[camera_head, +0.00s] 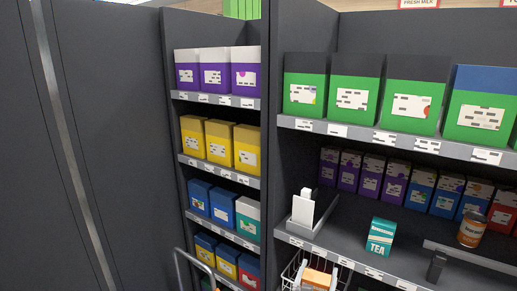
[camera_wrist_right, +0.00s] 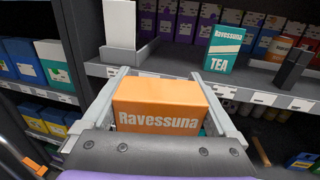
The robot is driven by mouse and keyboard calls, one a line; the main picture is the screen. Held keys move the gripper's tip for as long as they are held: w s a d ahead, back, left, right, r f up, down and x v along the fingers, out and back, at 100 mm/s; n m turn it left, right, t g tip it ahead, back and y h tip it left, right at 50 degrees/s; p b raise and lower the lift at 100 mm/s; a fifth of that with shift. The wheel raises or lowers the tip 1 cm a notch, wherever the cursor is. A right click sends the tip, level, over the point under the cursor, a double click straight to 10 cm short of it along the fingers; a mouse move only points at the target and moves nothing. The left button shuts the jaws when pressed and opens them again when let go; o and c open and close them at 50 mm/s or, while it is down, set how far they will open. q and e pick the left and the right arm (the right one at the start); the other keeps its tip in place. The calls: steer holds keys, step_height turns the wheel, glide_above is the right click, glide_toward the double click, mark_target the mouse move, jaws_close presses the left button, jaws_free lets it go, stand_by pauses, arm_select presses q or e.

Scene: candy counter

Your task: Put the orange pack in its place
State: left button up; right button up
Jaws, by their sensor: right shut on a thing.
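The orange pack (camera_wrist_right: 160,105), lettered "Ravessuna", sits between the two pale fingers of my right gripper (camera_wrist_right: 158,78) in the right wrist view. The fingers are shut on its sides. In the head view the orange pack (camera_head: 318,277) shows only in part at the bottom edge, with my right gripper (camera_head: 316,268) around it. It is in front of the shelf and lower than the board with the teal TEA pack (camera_head: 380,238). That pack also stands beyond the gripper in the wrist view (camera_wrist_right: 222,48). My left gripper is not in view.
On the same board stand a grey tray with a white upright card (camera_head: 303,210), a brown-orange can (camera_head: 472,229) and a black post-like piece (camera_head: 436,266). Bare board shows between tray and TEA pack. Green boxes (camera_head: 350,98) fill the shelf above. A side shelf holds yellow boxes (camera_head: 219,141).

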steer(key=shift+n+y, duration=0.5)
steer(key=shift+y, duration=0.3)
steer(key=f, duration=0.2)
steer(key=s+f, duration=0.1)
steer(key=f, duration=0.1)
steer(key=s+d+f, duration=0.1)
steer(key=f, duration=0.1)
steer(key=shift+d+f, duration=0.1)
steer(key=shift+f, duration=0.2)
steer(key=shift+s+f, duration=0.15)
steer(key=shift+f, duration=0.05)
